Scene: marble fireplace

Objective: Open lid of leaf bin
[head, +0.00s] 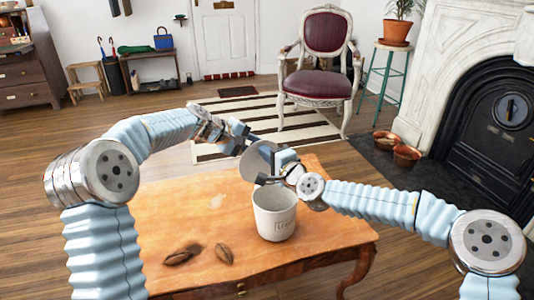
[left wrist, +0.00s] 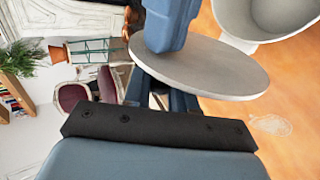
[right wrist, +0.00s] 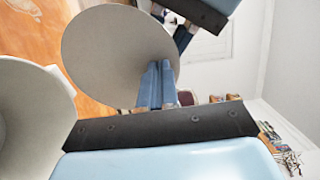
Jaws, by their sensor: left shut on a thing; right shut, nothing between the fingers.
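The leaf bin (head: 275,222) is a pale cup-shaped container with lettering, upright on the wooden table with its top open. Its rim shows in the left wrist view (left wrist: 232,36) and its wall in the right wrist view (right wrist: 28,120). The lid (head: 256,163) is a thin grey disc, tilted and off the bin, above and behind its rim. My left gripper (head: 248,139) is shut on the lid (left wrist: 205,68) at its edge. My right gripper (right wrist: 155,88) is shut and empty, its fingers close by the lid (right wrist: 105,50); contact is unclear.
Brown dry leaves (head: 182,254) lie on the table (head: 165,225) left of the bin, with one more leaf (head: 223,253) closer to it. The left part of the tabletop is mostly clear. A red chair (head: 322,85) stands behind.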

